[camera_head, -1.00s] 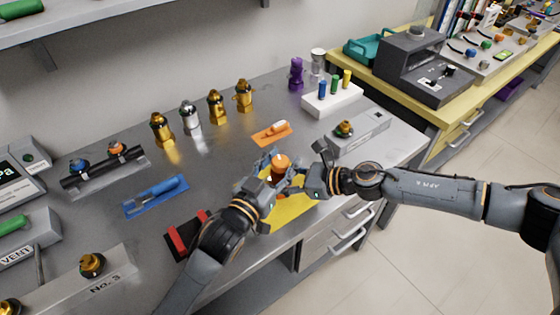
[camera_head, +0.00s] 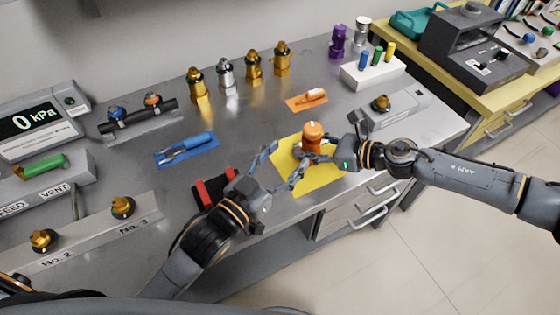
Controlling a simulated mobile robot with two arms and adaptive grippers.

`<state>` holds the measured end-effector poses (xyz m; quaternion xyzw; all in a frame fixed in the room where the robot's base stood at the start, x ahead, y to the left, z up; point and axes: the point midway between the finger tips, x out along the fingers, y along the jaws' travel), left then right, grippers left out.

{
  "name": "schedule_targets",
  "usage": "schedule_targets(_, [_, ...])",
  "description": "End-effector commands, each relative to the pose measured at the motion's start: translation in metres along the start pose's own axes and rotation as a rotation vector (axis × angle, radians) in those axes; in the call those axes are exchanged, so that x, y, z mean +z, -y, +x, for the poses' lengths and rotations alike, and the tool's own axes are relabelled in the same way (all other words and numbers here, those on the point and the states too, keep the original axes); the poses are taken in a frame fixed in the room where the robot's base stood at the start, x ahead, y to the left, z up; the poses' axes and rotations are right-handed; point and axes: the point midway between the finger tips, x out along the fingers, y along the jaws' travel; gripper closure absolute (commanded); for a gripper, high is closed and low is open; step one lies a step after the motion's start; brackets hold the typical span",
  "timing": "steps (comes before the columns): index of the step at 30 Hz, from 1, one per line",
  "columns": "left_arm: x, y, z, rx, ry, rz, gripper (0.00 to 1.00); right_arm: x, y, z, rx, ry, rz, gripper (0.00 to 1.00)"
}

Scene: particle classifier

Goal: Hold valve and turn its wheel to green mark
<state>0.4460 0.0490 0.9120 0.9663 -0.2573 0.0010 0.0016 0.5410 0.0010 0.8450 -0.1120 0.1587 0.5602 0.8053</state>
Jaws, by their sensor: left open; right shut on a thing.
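The valve (camera_head: 313,134), with an orange top, stands upright over the yellow mat (camera_head: 322,181) near the table's front edge. My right gripper (camera_head: 322,155) is shut on the valve from the right, low on its body; its fingers partly hide the lower part. My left gripper (camera_head: 283,163) is open and empty, to the left of the valve, with its fingers spread toward it and apart from it. I cannot make out a wheel or a green mark on the valve at this size.
An orange mat (camera_head: 306,101) lies behind. Several gold and silver valves (camera_head: 226,75) stand along the back. A grey block with a fitting (camera_head: 398,108) is at right.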

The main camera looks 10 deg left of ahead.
Motion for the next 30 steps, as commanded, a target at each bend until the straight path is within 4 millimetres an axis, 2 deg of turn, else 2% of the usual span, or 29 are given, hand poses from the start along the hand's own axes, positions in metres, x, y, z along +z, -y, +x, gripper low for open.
schedule_targets(1, [0.0009, -0.0004, -0.006, 0.0, 0.001, -0.001, 0.38, -0.0074, -0.0025, 0.0003, 0.005, -0.01, 0.009, 1.0])
schedule_targets(6, [0.0003, -0.0004, -0.0149, 0.001, 0.0, 0.0, 0.38, -0.0073, -0.0025, 0.0003, 0.005, -0.01, 0.009, 1.0])
schedule_targets(14, [-0.0001, -0.0003, -0.0155, 0.001, -0.001, 0.0, 0.38, -0.0073, -0.0025, 0.0003, 0.005, -0.01, 0.009, 1.0])
schedule_targets(15, [-0.0001, -0.0004, -0.0154, 0.001, -0.001, 0.0, 0.38, -0.0074, -0.0025, 0.0002, 0.005, -0.01, 0.009, 0.49])
schedule_targets(18, [-0.0001, -0.0004, -0.0153, 0.001, -0.001, 0.0, 0.38, -0.0071, -0.0023, 0.0002, 0.004, -0.01, 0.008, 0.29])
schedule_targets(30, [-0.0005, -0.0004, -0.0151, 0.001, -0.001, -0.001, 0.38, -0.0025, -0.0001, -0.0051, 0.0, -0.003, 0.003, 0.29])
